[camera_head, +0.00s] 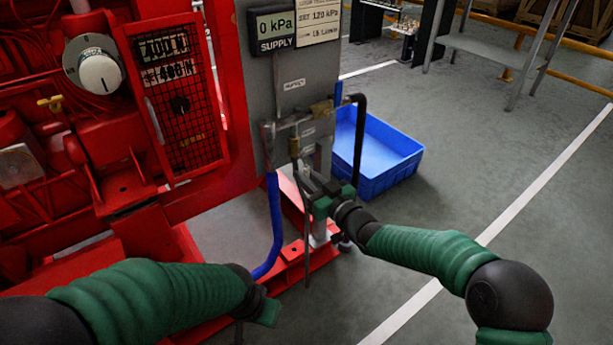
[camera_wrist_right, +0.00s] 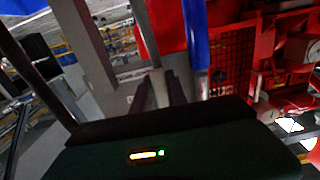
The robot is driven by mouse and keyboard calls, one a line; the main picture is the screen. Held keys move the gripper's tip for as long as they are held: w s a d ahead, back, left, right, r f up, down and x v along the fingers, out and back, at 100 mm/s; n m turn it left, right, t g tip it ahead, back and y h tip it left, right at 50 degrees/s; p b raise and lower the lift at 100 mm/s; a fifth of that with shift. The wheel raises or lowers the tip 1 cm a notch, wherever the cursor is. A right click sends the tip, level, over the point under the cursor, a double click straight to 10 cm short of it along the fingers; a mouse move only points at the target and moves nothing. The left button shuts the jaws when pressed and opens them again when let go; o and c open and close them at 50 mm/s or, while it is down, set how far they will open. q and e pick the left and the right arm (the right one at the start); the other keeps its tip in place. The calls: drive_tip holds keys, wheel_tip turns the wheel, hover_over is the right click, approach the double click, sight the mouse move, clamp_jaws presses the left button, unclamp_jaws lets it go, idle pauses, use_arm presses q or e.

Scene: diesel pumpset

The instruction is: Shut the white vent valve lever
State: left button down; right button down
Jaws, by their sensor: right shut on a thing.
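The grey panel (camera_head: 270,88) carries brass valve fittings (camera_head: 322,108) on its lower part, with small white labels beside them. My right gripper (camera_head: 303,172) is at the panel's lower edge, just below these fittings, with its fingers pointing up toward them. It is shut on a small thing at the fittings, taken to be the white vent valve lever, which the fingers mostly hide. In the right wrist view the two fingers (camera_wrist_right: 164,88) lie close together. My left gripper (camera_head: 262,308) hangs low at the front; its jaws do not show clearly.
A blue hose (camera_head: 274,225) runs down left of my right gripper, and a black hose (camera_head: 360,140) bends down on its right. A blue crate (camera_head: 385,150) stands on the floor behind. The red machine (camera_head: 110,190) fills the left.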

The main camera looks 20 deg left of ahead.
drive_tip(key=shift+s+r+m+p, duration=0.15)
drive_tip(key=shift+m+p, duration=0.15)
drive_tip(key=shift+p, duration=0.3)
drive_tip(key=s+a+r+m+p, duration=0.3)
drive_tip(key=s+r+m+p, duration=0.1)
drive_tip(key=m+p, duration=1)
drive_tip(key=shift+s+a+r+m+p, duration=0.35)
drive_tip(key=shift+r+m, duration=0.45)
drive_tip(key=shift+m, duration=0.6)
drive_tip(key=c, duration=1.3)
unclamp_jaws()
drive_tip(key=shift+w, duration=0.1)
drive_tip(key=shift+r, duration=0.1)
